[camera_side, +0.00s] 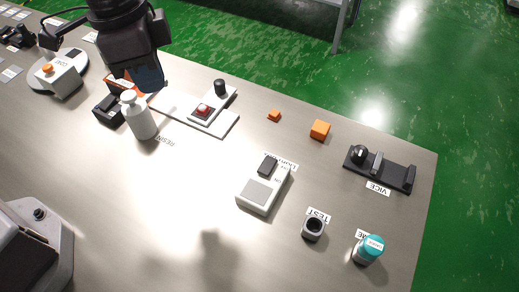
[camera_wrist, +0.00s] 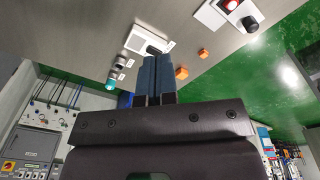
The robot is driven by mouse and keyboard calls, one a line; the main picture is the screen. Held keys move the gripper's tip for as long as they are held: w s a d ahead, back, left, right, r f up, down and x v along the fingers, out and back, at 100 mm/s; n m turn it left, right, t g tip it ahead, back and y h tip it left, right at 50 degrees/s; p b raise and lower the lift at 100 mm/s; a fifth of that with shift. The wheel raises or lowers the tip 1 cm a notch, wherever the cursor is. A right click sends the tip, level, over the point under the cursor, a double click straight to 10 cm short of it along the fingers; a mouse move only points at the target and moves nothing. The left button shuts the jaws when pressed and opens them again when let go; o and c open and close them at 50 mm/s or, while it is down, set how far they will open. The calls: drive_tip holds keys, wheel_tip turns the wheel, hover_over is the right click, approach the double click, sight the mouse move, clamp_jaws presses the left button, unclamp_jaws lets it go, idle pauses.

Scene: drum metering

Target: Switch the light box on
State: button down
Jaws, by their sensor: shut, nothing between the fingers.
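The likely light box (camera_side: 263,191) is a white case with a grey panel and a black rocker switch (camera_side: 267,165) at its far end. It sits mid-table in the side view. A label beside it is partly hidden and I cannot read it. The panel looks plain grey. My gripper (camera_side: 148,78) is shut and empty, high above the table at the upper left, well apart from the case. In the wrist view my shut fingers (camera_wrist: 154,72) point toward the white case (camera_wrist: 146,38), and they overlap part of it.
A white bottle (camera_side: 139,116) stands below my gripper. A white base with a red button (camera_side: 203,109) and black knob lies behind. The front middle is clear.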

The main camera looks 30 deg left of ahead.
sight(267, 170)
drive_tip(key=w+d+f+m+h, duration=0.1)
drive_tip(key=w+d+f+m, duration=0.1)
drive_tip(key=d, duration=0.4)
drive_tip(key=w+d+f+m+h, duration=0.1)
drive_tip(key=w+d+f+m, duration=0.2)
drive_tip(key=d+m, duration=0.3)
drive_tip(key=shift+w+m, duration=0.3)
drive_tip(key=shift+w, duration=0.15)
drive_tip(key=shift+d+f, duration=0.1)
drive_tip(key=x, duration=1.2)
drive_tip(key=shift+s+f, duration=0.15)
drive_tip(key=shift+f, duration=0.75)
drive_tip(key=shift+s+f, duration=0.1)
drive_tip(key=shift+f, duration=0.25)
